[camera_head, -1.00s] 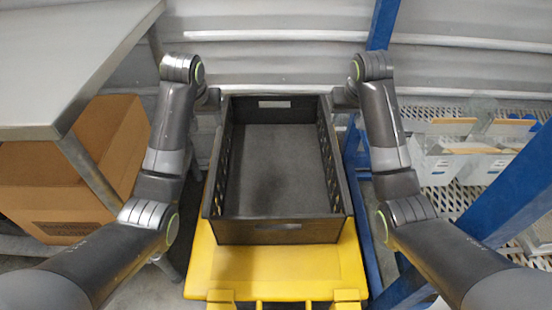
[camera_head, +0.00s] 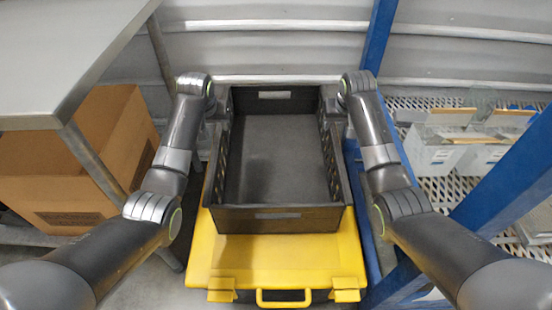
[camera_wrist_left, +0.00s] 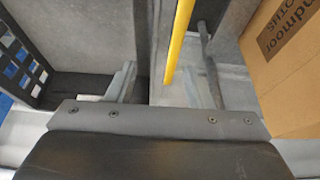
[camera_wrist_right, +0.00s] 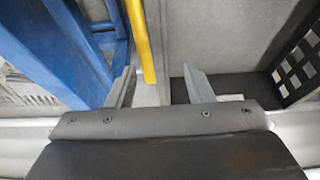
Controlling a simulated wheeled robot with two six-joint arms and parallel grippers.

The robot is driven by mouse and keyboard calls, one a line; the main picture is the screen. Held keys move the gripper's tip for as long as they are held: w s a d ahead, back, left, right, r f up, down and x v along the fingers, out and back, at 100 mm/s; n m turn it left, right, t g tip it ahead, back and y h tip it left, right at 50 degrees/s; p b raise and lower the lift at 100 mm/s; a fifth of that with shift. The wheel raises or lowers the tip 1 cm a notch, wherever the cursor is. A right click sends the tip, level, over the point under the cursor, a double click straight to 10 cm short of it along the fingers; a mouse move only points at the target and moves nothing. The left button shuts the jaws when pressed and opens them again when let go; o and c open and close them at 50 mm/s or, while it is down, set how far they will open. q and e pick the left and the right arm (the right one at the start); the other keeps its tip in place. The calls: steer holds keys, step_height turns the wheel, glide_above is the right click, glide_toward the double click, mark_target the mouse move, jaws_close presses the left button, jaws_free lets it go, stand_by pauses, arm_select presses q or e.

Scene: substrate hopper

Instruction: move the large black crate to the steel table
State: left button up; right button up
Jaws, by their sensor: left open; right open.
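The large black crate (camera_head: 277,219) is an open, empty box with slotted side walls, sitting level on a yellow case. My left gripper (camera_head: 219,117) is at the far part of its left wall, and my right gripper (camera_head: 335,113) is at the far part of its right wall. In the left wrist view, the open left fingers (camera_wrist_left: 168,84) lie on either side of the crate's wall. In the right wrist view, the open right fingers (camera_wrist_right: 160,86) do the same. Contact cannot be told. The steel table (camera_head: 70,50) stands at the upper left.
The yellow case (camera_head: 275,262) with a handle is under the crate. A cardboard box (camera_head: 50,185) sits below the table. A blue rack post (camera_head: 510,180) and a perforated shelf with white containers (camera_head: 440,155) are at the right. A corrugated wall is close behind.

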mark_target(218, 133)
arm_select(q)
steer(key=shift+x, duration=3.7)
arm_select(e)
steer(key=shift+x, duration=3.7)
arm_select(q)
jaws_close()
arm_select(e)
jaws_close()
arm_select(q)
steer(key=shift+r, duration=0.2)
arm_select(e)
steer(key=shift+w+r, duration=0.1)
steer(key=shift+r, duration=0.1)
